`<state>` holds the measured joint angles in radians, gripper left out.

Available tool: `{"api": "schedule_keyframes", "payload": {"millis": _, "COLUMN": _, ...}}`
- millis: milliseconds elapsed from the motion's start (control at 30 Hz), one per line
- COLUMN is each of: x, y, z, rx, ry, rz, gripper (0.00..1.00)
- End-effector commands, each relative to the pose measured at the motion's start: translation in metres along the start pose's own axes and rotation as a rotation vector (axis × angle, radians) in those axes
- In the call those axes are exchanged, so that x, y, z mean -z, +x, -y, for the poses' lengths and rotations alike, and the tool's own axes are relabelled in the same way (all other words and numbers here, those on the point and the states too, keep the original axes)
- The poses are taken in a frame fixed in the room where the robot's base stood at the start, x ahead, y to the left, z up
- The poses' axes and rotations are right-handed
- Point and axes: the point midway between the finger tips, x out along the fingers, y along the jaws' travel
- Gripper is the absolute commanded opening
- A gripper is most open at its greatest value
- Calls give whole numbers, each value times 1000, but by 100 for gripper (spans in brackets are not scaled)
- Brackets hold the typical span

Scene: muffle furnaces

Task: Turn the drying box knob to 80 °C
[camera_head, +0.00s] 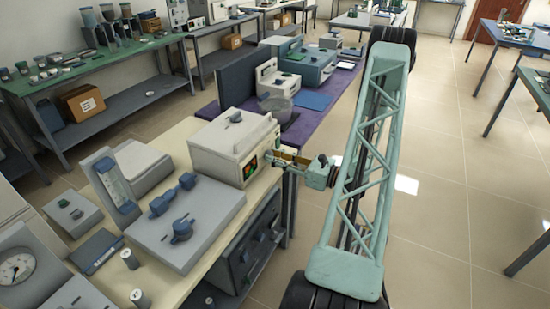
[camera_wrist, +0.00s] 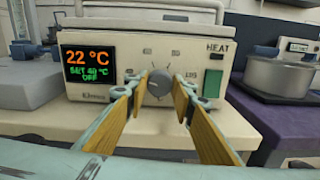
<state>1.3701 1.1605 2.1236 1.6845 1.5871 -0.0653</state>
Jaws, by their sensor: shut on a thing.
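The drying box (camera_head: 232,140) is a cream box on the bench; in the wrist view its front panel (camera_wrist: 185,57) faces me. Its display (camera_wrist: 88,73) reads 22 °C in orange, with smaller green text that looks like SET 40 °C and OFF. The round grey knob (camera_wrist: 159,83) sits mid-panel, with marks around it too small to read surely. My gripper (camera_wrist: 160,93) has one finger on each side of the knob and is shut on it. In the head view my gripper (camera_head: 281,160) is at the box's front, and the knob is hidden there.
A green switch (camera_wrist: 212,83) under the word HEAT is right of the knob. A grey pot (camera_head: 278,108) stands behind the box on the purple bench top (camera_head: 300,130). A grey device with blue knobs (camera_head: 185,225) stands nearer on the cream bench. The floor aisle (camera_head: 440,200) is open at right.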

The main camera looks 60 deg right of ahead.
Motion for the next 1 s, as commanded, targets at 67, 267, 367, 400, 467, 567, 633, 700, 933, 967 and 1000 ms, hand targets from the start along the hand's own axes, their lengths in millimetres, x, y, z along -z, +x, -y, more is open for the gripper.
{"api": "schedule_keyframes", "payload": {"millis": 67, "x": 0, "y": 0, "z": 0, "rx": 0, "ry": 13, "rz": 0, "gripper": 13}}
{"api": "schedule_keyframes", "payload": {"millis": 267, "x": -1, "y": 0, "z": 0, "rx": 0, "ry": 79, "rz": 0, "gripper": 13}}
{"api": "schedule_keyframes", "payload": {"millis": 367, "x": -2, "y": 0, "z": 0, "rx": 0, "ry": 130, "rz": 0, "gripper": 13}}
{"api": "schedule_keyframes", "payload": {"millis": 400, "x": -2, "y": 0, "z": 0, "rx": 0, "ry": 155, "rz": 0, "gripper": 13}}
{"api": "schedule_keyframes", "payload": {"millis": 467, "x": -2, "y": 0, "z": 0, "rx": 0, "ry": 195, "rz": 0, "gripper": 13}}
{"api": "schedule_keyframes", "payload": {"millis": 567, "x": -2, "y": 0, "z": 0, "rx": 0, "ry": 269, "rz": 0, "gripper": 13}}
{"api": "schedule_keyframes", "payload": {"millis": 633, "x": -2, "y": 0, "z": 1, "rx": 0, "ry": 325, "rz": 0, "gripper": 13}}
{"api": "schedule_keyframes", "payload": {"millis": 700, "x": -2, "y": 0, "z": 1, "rx": 0, "ry": 382, "rz": 0, "gripper": 13}}
{"api": "schedule_keyframes", "payload": {"millis": 933, "x": -2, "y": 0, "z": 1, "rx": 0, "ry": 570, "rz": 0, "gripper": 13}}
{"api": "schedule_keyframes", "payload": {"millis": 967, "x": -2, "y": 0, "z": 2, "rx": 0, "ry": 594, "rz": 0, "gripper": 13}}
{"api": "schedule_keyframes", "payload": {"millis": 1000, "x": -2, "y": 0, "z": 2, "rx": 0, "ry": 627, "rz": 0, "gripper": 13}}
